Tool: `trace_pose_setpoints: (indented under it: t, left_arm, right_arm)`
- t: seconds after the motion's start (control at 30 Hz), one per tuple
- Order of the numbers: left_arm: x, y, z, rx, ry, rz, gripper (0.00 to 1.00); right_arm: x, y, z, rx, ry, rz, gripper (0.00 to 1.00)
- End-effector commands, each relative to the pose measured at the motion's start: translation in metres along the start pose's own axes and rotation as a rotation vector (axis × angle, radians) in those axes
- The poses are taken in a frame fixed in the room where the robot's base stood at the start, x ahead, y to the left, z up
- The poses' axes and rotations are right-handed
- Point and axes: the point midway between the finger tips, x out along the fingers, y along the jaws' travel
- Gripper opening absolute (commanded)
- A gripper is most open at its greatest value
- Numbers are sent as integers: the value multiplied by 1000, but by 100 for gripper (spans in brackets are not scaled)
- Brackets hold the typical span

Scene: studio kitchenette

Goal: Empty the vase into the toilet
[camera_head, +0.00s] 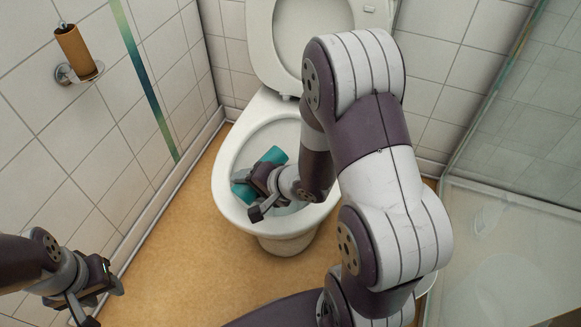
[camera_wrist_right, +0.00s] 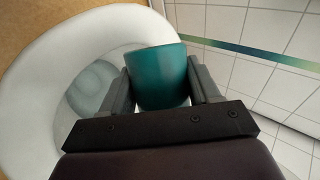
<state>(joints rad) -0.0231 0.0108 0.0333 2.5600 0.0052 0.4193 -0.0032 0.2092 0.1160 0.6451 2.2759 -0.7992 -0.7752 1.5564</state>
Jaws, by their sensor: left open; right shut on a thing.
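The toilet (camera_head: 228,187) stands against the back wall with its lid and seat up and its bowl open. My right gripper (camera_head: 258,180) is shut on the teal vase (camera_head: 273,156) and holds it over the bowl. The vase lies tilted well over in the head view, and the gripper hides part of it. In the right wrist view the vase (camera_wrist_right: 160,78) sits between the two fingers, with the toilet's rim (camera_wrist_right: 35,85) and bowl beyond it. I cannot see the vase's contents. My left gripper (camera_head: 98,298) is open and empty at the lower left, away from the toilet.
A paper roll holder (camera_head: 76,52) with a brown roll is on the left tiled wall. A glass shower screen and shower tray (camera_head: 500,230) are at the right. The tan floor (camera_head: 190,265) left of and in front of the toilet is clear.

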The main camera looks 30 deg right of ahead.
Motion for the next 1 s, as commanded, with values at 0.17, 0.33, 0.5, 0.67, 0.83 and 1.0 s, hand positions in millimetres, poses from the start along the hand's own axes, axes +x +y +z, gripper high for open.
trace_pose_setpoints:
  t: [0.17, 0.33, 0.5, 0.67, 0.83, 1.0]
  left_arm:
    - [1, 0, 0, 0, 0, 0, 43]
    - [2, 0, 0, 0, 0, 0, 43]
    - [3, 0, 0, 0, 0, 0, 43]
    - [6, 0, 1, 0, 0, 0, 43]
    - [8, 0, 1, 0, 0, 0, 43]
    - [0, 0, 0, 0, -1, 0, 43]
  right_arm:
    - [1, 1, -2, 23, -18, -12, 18]
    - [2, 3, -3, 40, -32, -18, 18]
    - [3, 6, -5, 59, -49, -26, 18]
    - [4, 8, -6, 80, -65, -35, 18]
    - [6, 11, -9, 103, -84, -44, 18]
    - [2, 8, -10, 129, -107, -53, 18]
